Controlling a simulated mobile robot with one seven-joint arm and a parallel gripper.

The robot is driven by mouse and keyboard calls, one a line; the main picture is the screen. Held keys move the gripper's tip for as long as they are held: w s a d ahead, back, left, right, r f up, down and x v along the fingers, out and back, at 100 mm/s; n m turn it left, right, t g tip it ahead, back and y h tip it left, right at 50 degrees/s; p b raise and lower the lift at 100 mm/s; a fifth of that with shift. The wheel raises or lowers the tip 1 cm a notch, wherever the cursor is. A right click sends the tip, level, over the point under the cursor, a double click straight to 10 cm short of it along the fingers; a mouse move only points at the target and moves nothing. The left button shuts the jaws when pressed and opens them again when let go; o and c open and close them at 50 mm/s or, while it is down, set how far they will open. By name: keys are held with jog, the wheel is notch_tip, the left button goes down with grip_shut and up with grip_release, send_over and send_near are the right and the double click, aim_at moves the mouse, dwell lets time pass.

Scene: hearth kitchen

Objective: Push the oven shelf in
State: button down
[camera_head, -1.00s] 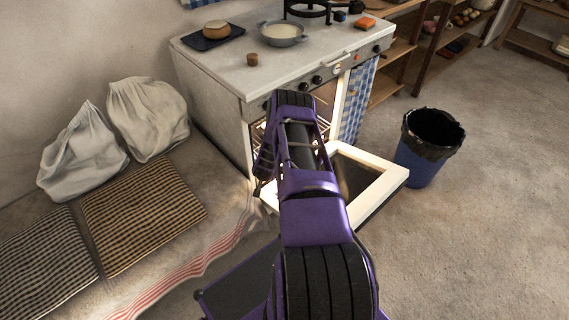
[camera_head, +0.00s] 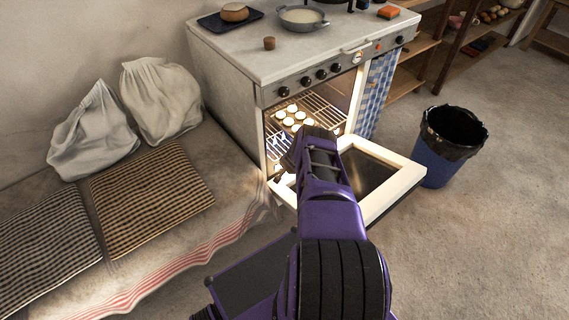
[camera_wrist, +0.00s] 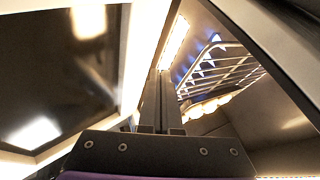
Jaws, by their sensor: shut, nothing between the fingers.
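The oven (camera_head: 232,95) stands open, with its white-framed door (camera_head: 400,188) folded down. Inside the lit oven is a wire shelf (camera_head: 325,112), with several pale round pieces (camera_head: 291,110) in the same area. In the wrist view, the shelf's wire bars (camera_wrist: 225,68) are right of my gripper (camera_wrist: 158,78), and the round pieces (camera_wrist: 205,107) show below them. My gripper is shut and empty, near the oven opening by the door. I see no clear contact with the shelf. In the head view, my arm hides the fingertips and the lower front of the oven.
A blue bin (camera_head: 447,150) with a black liner stands right of the door. A bench with checked cushions (camera_head: 150,200) and two white sacks (camera_head: 160,100) is at the left. A pan (camera_head: 303,20) and a cork-like piece (camera_head: 269,43) stand on the stove top.

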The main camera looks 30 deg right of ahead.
jog(key=shift+w+a+f+b, duration=0.1)
jog(key=shift+w+f+b, duration=0.05)
jog(key=shift+w+b, duration=1.8)
jog(key=shift+w+p, duration=0.25)
jog(key=shift+p, duration=0.4)
